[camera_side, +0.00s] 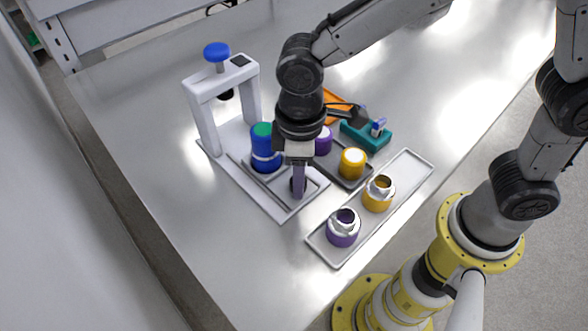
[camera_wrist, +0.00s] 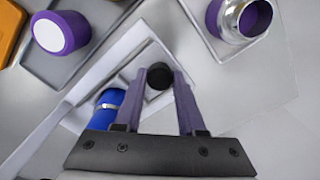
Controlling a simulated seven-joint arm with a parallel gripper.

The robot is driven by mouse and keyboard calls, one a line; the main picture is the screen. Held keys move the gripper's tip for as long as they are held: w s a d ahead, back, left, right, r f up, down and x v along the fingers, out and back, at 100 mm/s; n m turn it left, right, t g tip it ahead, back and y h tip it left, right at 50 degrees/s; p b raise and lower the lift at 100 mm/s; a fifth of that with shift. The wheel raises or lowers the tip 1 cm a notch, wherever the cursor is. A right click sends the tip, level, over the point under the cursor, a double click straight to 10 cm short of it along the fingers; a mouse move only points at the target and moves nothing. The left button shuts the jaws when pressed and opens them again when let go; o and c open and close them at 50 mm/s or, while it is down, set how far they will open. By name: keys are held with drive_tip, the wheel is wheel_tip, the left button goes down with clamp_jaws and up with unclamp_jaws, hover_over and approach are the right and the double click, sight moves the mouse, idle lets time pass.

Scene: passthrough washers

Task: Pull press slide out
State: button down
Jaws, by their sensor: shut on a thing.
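The press is a white frame (camera_side: 203,107) with a blue knob (camera_side: 216,50) on top, standing on a white base. The grey press slide (camera_side: 268,183) lies on that base, in front of the frame. A blue cylinder with a metal band and green top (camera_side: 264,148) stands upright on the slide, outside the arch. My gripper (camera_side: 298,187) points down at the slide's front end. In the wrist view its purple fingers (camera_wrist: 162,82) are shut on a round black knob (camera_wrist: 160,75); the fingers mostly hide the knob in the side view.
A tray (camera_side: 327,254) at the front right holds a purple and a yellow part with metal rings. A dark tray behind my gripper holds purple and yellow cylinders (camera_side: 352,163). A teal block (camera_side: 366,136) and an orange tray (camera_side: 338,104) lie farther back. The table's left is clear.

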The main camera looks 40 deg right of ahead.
drive_tip(key=shift+s+r, duration=0.1)
drive_tip(key=shift+s, duration=0.15)
drive_tip(key=c, duration=0.8)
unclamp_jaws()
drive_tip(key=o, duration=0.3)
drive_tip(key=shift+w, duration=0.1)
wheel_tip(320, 180, up, 14)
